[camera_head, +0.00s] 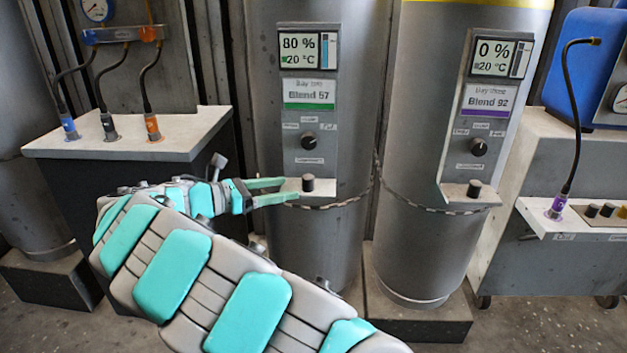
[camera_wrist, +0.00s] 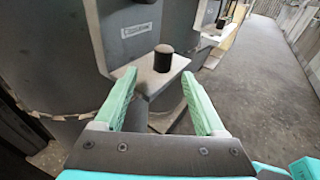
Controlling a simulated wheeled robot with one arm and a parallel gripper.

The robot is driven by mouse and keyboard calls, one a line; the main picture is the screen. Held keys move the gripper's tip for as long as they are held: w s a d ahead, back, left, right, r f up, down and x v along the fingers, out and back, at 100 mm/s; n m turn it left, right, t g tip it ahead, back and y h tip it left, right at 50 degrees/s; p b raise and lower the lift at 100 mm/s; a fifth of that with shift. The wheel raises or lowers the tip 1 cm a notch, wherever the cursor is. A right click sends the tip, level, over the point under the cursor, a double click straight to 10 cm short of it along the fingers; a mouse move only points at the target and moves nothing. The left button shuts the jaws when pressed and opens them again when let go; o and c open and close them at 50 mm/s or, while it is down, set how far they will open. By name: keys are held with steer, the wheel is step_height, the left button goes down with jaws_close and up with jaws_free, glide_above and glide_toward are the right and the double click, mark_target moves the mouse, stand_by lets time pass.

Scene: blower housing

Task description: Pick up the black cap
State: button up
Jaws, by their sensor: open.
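A small black cap (camera_head: 308,182) stands upright on the light ledge (camera_head: 325,190) of the left tank, below its knob. It also shows in the wrist view (camera_wrist: 163,58), between the lines of the two fingers and a little beyond their tips. My gripper (camera_head: 290,189) is open and empty, its turquoise fingers reaching from the left to just beside the cap. In the wrist view my gripper (camera_wrist: 159,75) has a finger on either side of the ledge. A similar black cap (camera_head: 474,188) stands on the right tank's ledge.
A chain (camera_head: 340,201) runs around both tanks just below the ledges. A bench (camera_head: 130,135) with upright hose connectors stands at left. A wheeled cart (camera_head: 560,265) at right carries a hose and several small caps. Open floor (camera_wrist: 255,110) lies to the right in the wrist view.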

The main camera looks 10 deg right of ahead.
mark_target(302, 185)
steer(key=shift+s+p+x, duration=0.2)
steer(key=shift+p+x, duration=0.1)
steer(key=shift+x, duration=3.3)
steer(key=shift+r, duration=0.15)
jaws_close()
